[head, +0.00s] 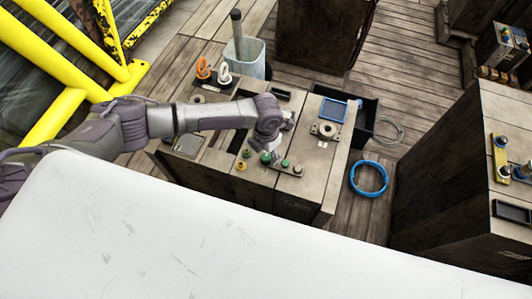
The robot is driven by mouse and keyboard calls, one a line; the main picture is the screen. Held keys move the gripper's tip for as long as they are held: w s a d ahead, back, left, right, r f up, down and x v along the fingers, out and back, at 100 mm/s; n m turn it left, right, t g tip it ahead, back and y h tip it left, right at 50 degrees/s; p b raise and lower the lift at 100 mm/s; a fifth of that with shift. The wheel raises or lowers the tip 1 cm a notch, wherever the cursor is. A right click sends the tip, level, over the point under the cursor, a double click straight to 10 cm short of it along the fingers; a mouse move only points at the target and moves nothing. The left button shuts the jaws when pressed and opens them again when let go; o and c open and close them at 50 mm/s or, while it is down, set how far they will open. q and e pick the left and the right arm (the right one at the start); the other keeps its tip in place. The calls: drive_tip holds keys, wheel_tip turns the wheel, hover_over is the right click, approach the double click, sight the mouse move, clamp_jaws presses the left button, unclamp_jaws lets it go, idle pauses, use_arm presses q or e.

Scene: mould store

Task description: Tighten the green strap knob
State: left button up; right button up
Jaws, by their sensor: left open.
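Small knobs sit along the near edge of a wooden mould block's top. A green knob (285,163) stands just right of my left gripper (271,154), near a grey-topped knob (298,170). Another green knob (246,153) is to the gripper's left, with a yellow knob (241,166) below it. My left gripper is open, pointing down close over the knobs. It hides part of this row, and I cannot tell whether it touches a knob. The strap itself is too small to make out clearly. My right gripper is out of view.
Orange (203,68) and white (224,73) rings stand at the block's back left, near a bucket (250,58). A blue-framed part (332,110) is on the right.

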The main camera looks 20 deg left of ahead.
sight(266, 157)
use_arm(q)
wheel_tip(266, 157, up, 11)
idle(0.3)
idle(0.4)
